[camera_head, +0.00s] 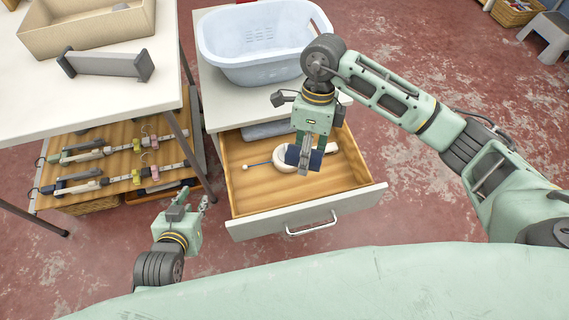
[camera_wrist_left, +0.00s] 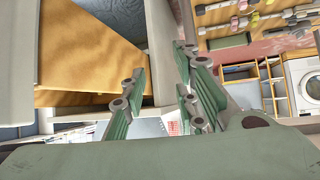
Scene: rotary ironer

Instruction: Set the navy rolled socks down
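The navy rolled socks (camera_head: 316,160) show as a dark blue patch on both sides of my right gripper's fingers (camera_head: 306,155), over the open wooden drawer (camera_head: 247,196). The right gripper points down and is shut on them; its fingers hide their middle. I cannot tell whether the socks touch the drawer floor. My left gripper (camera_head: 192,202) is lower left, outside the drawer and left of its front. Its fingers stand apart and empty in the left wrist view (camera_wrist_left: 158,98).
In the drawer lie a white round item (camera_head: 287,150), a thin stick with a white end (camera_head: 257,164) and a grey item (camera_head: 268,130). A light blue basket (camera_head: 250,72) stands on the cabinet above. A table (camera_head: 110,92) with a shelf of hangers (camera_head: 95,184) is at left.

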